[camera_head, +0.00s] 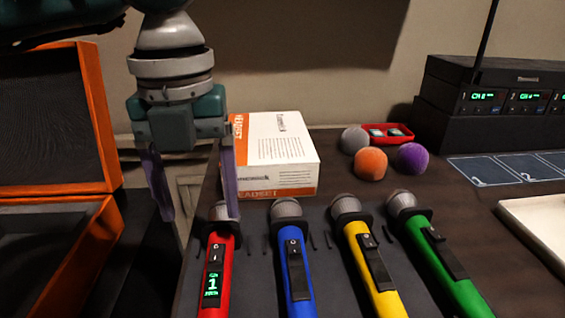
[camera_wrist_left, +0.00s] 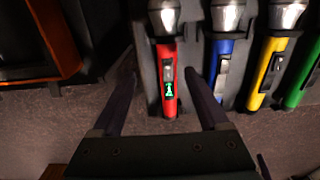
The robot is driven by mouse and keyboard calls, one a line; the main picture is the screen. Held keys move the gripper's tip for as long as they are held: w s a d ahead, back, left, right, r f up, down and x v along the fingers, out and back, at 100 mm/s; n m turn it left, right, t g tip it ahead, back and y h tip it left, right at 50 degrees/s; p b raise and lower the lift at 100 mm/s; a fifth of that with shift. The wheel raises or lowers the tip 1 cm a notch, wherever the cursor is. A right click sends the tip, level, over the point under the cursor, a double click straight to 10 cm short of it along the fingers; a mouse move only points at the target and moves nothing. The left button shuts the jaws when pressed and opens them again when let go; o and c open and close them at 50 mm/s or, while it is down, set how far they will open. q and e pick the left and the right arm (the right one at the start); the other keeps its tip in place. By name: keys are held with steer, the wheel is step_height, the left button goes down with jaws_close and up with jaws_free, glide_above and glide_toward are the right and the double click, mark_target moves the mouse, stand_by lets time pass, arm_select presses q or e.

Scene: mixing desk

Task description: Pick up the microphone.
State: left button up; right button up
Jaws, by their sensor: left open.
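Several microphones lie side by side on a dark holder. The red microphone (camera_head: 216,270) is leftmost and has a lit green display reading 1. To its right are the blue microphone (camera_head: 295,268), the yellow microphone (camera_head: 371,262) and the green microphone (camera_head: 437,262). My left gripper (camera_head: 201,217) is open and points down near the red microphone's head. In the left wrist view the red microphone (camera_wrist_left: 168,75) appears between the two spread fingers. Contact between the fingers and the microphone cannot be told. My right gripper is not in view.
A white and orange headset box (camera_head: 275,155) stands behind the microphones. Grey, orange (camera_head: 370,164) and purple foam balls sit right of it. An open orange case (camera_head: 100,130) is at left. Black receivers (camera_head: 490,100) and a white tray (camera_head: 545,225) are at right.

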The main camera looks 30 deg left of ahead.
mark_target(218, 247)
arm_select(q)
steer(key=f, duration=0.2)
steer(key=shift+d+f, duration=0.25)
steer(key=shift+f, duration=0.05)
steer(key=f, duration=0.5)
steer(key=shift+w+d+f+b, duration=0.15)
steer(key=shift+d+f+b, duration=0.2)
steer(key=shift+b, duration=0.05)
steer(key=shift+c, duration=0.4)
jaws_close()
steer(key=shift+r, duration=0.1)
